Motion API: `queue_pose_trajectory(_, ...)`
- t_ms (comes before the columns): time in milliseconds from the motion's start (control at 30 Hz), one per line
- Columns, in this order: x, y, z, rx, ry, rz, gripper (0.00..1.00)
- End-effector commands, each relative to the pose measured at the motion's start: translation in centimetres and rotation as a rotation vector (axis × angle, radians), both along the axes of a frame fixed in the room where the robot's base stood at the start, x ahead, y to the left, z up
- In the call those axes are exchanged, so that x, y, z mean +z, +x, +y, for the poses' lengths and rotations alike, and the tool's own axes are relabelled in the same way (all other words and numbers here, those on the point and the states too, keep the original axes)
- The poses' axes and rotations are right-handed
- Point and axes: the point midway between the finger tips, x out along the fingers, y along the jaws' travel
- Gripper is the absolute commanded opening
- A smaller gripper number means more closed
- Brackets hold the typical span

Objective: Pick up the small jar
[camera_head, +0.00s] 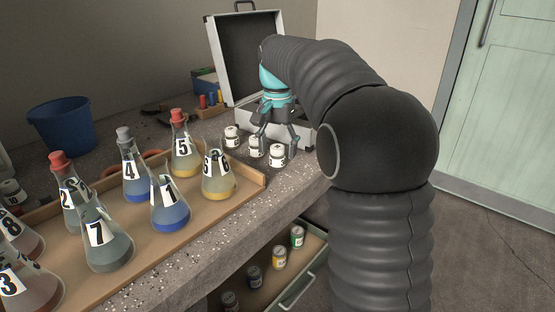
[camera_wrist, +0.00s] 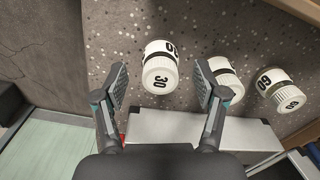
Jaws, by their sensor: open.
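Three small white jars with black numbers stand on the speckled bench. My gripper (camera_head: 277,138) points down over the jars. It also shows in the wrist view (camera_wrist: 161,82), open and empty, with its fingers apart.
An open silver case (camera_head: 243,55) stands behind the jars, close to my gripper. A wooden tray (camera_head: 215,207) of numbered flasks is at left. A blue bucket (camera_head: 62,125) is farther back. Below the bench, an open drawer (camera_head: 300,285) holds several cans.

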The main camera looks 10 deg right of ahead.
Motion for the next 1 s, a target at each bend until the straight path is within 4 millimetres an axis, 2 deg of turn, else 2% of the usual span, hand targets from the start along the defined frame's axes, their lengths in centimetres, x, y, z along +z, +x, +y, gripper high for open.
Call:
queue_pose_trajectory(167,0.0,0.0,0.0,0.000,0.000,-0.001,0.71)
queue_pose_trajectory(267,0.0,0.0,0.0,0.000,0.000,-0.001,0.51)
queue_pose_trajectory(433,0.0,0.0,0.0,0.000,0.000,-0.001,0.09)
queue_pose_trajectory(467,0.0,0.0,0.0,0.000,0.000,-0.001,0.06)
queue_pose_trajectory(767,0.2,0.0,0.0,0.000,0.000,-0.001,0.05)
queue_pose_trajectory(1000,2.3,0.1,0.0,0.000,0.000,-0.004,0.05)
